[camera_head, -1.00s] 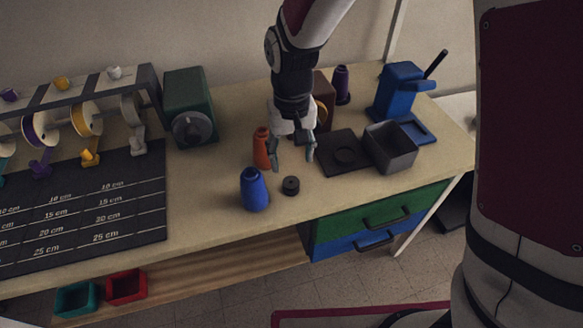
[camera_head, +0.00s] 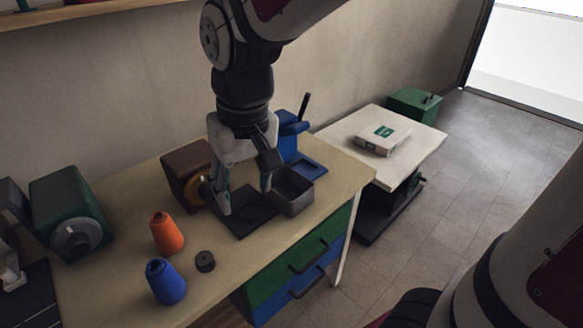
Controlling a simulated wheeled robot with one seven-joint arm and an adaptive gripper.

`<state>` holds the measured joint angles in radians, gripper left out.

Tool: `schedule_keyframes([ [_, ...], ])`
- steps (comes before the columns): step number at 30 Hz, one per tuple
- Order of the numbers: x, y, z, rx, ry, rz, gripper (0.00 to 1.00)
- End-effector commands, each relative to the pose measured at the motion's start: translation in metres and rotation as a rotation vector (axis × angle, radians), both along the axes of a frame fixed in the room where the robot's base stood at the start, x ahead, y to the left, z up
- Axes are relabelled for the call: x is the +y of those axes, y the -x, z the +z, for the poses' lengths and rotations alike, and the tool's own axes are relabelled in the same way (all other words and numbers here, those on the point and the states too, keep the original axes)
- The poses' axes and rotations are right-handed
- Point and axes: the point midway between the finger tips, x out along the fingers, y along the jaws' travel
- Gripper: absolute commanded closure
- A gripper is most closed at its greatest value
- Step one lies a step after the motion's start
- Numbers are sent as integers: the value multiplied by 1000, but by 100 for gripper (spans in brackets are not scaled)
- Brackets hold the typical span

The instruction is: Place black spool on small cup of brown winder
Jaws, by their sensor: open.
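The black spool (camera_head: 205,261), a short dark cylinder, stands on the tabletop beside the blue cone and the orange cone. The brown winder (camera_head: 188,163) is a brown box near the wall with an orange-yellow round part (camera_head: 203,190) on its side, partly hidden by my gripper. I cannot make out its small cup. My gripper (camera_head: 246,199) is open and empty, pointing down over the dark square plate, to the right of and behind the black spool.
The blue cone (camera_head: 165,282) and orange cone (camera_head: 166,233) stand left of the spool. A dark plate (camera_head: 240,224), a grey open bin (camera_head: 294,190) and a blue device (camera_head: 290,143) are at the right. A green winder (camera_head: 70,210) is at the left.

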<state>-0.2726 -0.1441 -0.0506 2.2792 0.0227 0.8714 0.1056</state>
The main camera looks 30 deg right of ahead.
Motion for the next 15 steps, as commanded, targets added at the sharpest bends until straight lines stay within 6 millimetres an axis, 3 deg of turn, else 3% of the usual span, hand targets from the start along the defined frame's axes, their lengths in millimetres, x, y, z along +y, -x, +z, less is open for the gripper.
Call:
schedule_keyframes([
  [1,-13,14,12,-26,-5,-16,46],
  [6,-45,62,34,-87,-1,-52,46],
  [12,-70,113,42,-148,16,-92,46],
  [15,-76,129,41,-164,23,-105,46],
])
